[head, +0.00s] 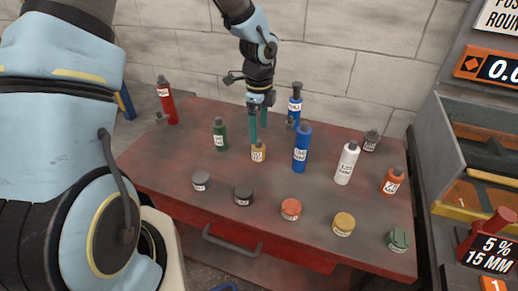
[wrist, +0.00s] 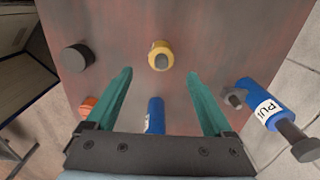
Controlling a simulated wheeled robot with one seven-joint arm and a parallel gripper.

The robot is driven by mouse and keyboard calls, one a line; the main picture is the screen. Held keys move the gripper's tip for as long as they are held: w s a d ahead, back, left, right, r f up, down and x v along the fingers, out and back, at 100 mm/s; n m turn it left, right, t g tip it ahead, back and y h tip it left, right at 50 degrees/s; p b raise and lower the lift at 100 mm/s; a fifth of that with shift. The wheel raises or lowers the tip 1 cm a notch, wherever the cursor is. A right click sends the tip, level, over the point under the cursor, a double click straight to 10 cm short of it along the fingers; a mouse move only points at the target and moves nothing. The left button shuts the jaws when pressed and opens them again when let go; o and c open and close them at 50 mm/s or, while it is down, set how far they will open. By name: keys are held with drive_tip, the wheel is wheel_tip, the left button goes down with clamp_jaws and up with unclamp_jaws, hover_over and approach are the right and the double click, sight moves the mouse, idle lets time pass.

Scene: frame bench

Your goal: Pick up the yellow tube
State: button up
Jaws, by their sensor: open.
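The yellow tube (head: 258,154) is short, with a white label, and stands upright on the red table in the head view. In the wrist view the yellow tube (wrist: 153,48) shows from above with its grey cap, in line with the gap between my fingers and a little beyond their tips. My gripper (head: 259,133) points down over it, with teal fingers apart and nothing held. In the wrist view my gripper (wrist: 159,74) is open. In the head view the near finger ends close to the tube's top; whether they touch is unclear.
A tall blue tube (head: 302,150) stands just right of the yellow one, and another blue tube (head: 295,108) behind. A green tube (head: 220,135) stands to the left. Several jars, including a dark one (head: 244,196), line the table's front edge. A white tube (head: 346,164) stands further right.

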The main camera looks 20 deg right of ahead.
sight(259, 141)
drive_tip(key=shift+w+f+p, duration=0.15)
drive_tip(key=shift+f+p, duration=0.85)
drive_tip(key=shift+f, duration=2.15)
clamp_jaws()
